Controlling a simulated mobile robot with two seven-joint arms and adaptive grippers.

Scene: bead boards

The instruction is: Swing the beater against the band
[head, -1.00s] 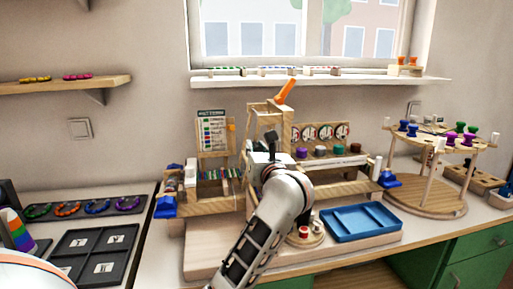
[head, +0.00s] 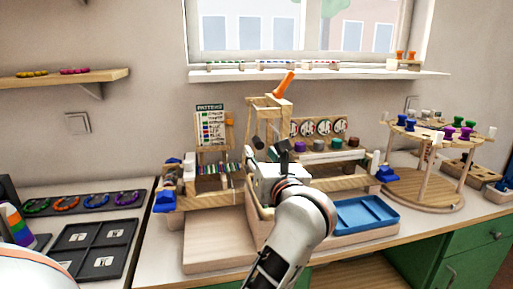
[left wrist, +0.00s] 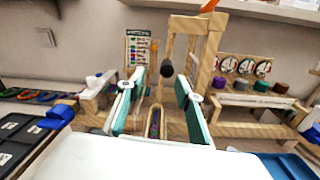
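The beater, a dark cylindrical head (head: 258,142), hangs inside a tall wooden frame (head: 280,118). In the left wrist view the beater (left wrist: 167,68) shows end-on, beyond and between my fingers. My left gripper (head: 277,154) is at the front of the frame. In the left wrist view the left gripper (left wrist: 160,82) has its teal pads wide apart, with nothing held between them. A narrow wooden slot (left wrist: 153,122) with dark contents lies below the beater. I cannot single out the band. My right gripper is not in view.
An orange lever (head: 285,84) tops the frame. A pattern board (head: 212,125) stands left, a row of dials (head: 318,127) right. A blue tray (head: 364,214) lies front right, a round peg stand (head: 432,195) farther right. The wooden board (head: 218,240) at front left is bare.

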